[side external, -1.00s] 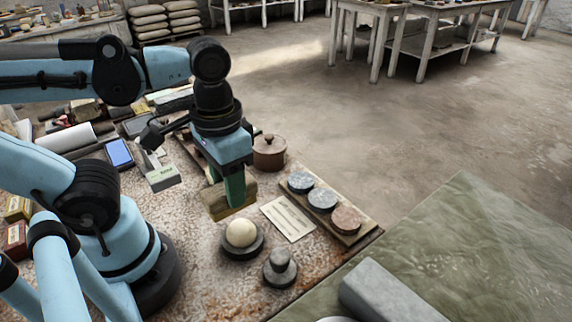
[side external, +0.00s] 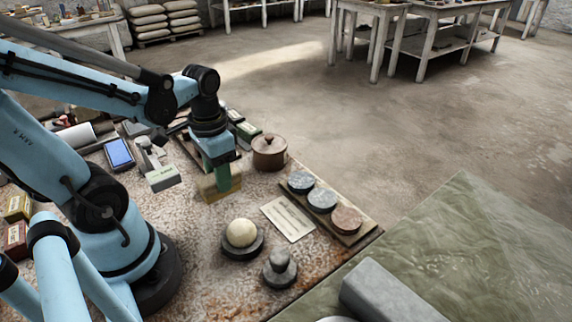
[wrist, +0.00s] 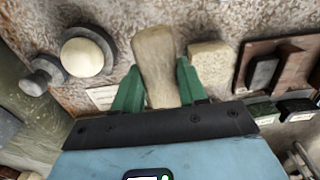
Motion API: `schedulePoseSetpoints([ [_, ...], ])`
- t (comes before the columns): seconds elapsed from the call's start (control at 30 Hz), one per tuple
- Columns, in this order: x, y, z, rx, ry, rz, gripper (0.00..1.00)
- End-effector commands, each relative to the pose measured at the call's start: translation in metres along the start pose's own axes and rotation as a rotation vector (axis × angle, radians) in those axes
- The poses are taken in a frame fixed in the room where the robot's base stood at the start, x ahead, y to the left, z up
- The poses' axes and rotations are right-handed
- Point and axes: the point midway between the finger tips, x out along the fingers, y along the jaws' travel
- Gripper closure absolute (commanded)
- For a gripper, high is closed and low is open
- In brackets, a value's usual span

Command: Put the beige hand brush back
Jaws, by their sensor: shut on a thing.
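The beige hand brush (side external: 222,186) is between the green fingers of my gripper (side external: 216,172), which is shut on it. In the wrist view the brush (wrist: 154,60) points away from the wrist between the two fingertips (wrist: 158,68). The fingers cover part of its sides. In the side view it is low over the speckled table (side external: 195,225), behind the pale ball; I cannot tell whether it touches the table. A separate beige block (wrist: 209,66) lies just right of the right finger in the wrist view.
A pale ball (side external: 242,233) sits on a dark round base, with a grey knobbed piece (side external: 280,268) nearby. A paper card (side external: 288,218), a board with three stone discs (side external: 322,200) and a brown lidded pot (side external: 269,153) are to the right. A pale tool (side external: 160,176) stands left.

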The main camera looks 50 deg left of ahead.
Motion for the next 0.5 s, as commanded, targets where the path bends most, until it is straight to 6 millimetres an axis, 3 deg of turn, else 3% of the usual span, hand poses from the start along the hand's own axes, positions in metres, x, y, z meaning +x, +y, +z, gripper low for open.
schedulePoseSetpoints([
  [0.5,0.036,-0.001,-0.001,0.0,0.0,0.0,1.0],
])
